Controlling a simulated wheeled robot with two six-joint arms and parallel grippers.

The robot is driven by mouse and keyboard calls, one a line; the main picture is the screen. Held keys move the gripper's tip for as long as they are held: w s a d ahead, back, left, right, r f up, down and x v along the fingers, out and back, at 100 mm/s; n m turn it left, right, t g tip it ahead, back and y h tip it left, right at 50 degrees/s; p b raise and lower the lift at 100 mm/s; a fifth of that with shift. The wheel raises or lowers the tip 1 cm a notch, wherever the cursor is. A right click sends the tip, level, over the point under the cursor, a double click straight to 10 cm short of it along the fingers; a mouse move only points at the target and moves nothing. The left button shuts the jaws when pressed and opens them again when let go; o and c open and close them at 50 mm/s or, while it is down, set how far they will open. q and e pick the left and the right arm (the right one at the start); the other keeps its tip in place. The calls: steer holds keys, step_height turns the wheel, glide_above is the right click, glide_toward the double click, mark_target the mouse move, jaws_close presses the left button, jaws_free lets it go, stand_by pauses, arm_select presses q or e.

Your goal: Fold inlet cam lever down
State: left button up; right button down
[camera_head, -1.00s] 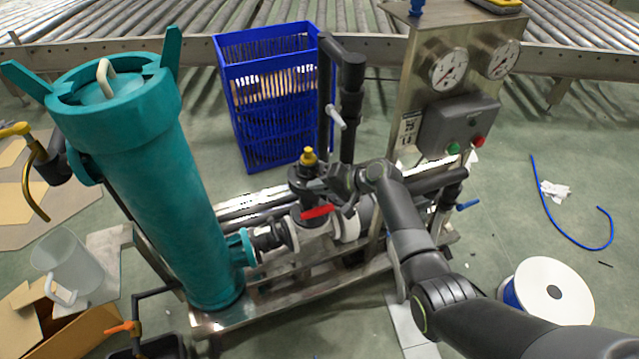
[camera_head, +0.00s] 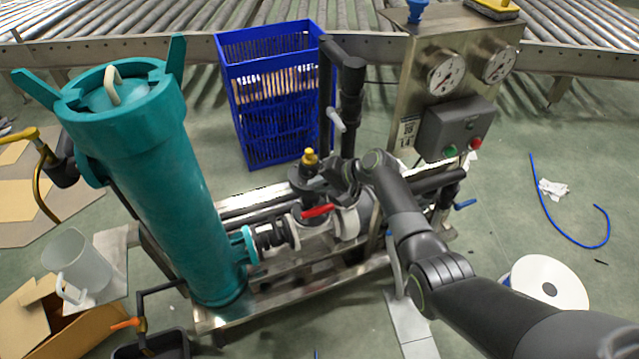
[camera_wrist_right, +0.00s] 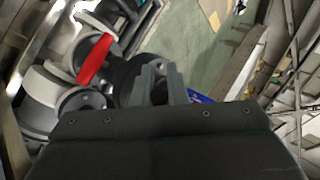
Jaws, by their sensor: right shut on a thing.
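My right gripper (camera_head: 330,176) reaches in from the right to the black fitting with a yellow cap (camera_head: 309,158), above a red lever (camera_head: 318,210). In the right wrist view its two grey fingers (camera_wrist_right: 164,84) are closed together against the dark round fitting (camera_wrist_right: 124,80), with the red lever (camera_wrist_right: 95,59) to the left. It is shut on a small part there, which looks like the inlet cam lever; the fingers mostly hide it. The teal filter housing (camera_head: 160,190) stands left, joined through a black coupling (camera_head: 272,238). My left gripper is not in view.
A panel with two gauges (camera_head: 445,72) and a grey button box (camera_head: 455,130) rises to the right. Black vertical pipes (camera_head: 350,90) stand behind the gripper. A blue crate (camera_head: 268,130) is at the back. A white reel (camera_head: 548,283) lies on the floor at right.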

steer(key=c, duration=1.4)
jaws_free()
steer(key=shift+c, duration=0.2)
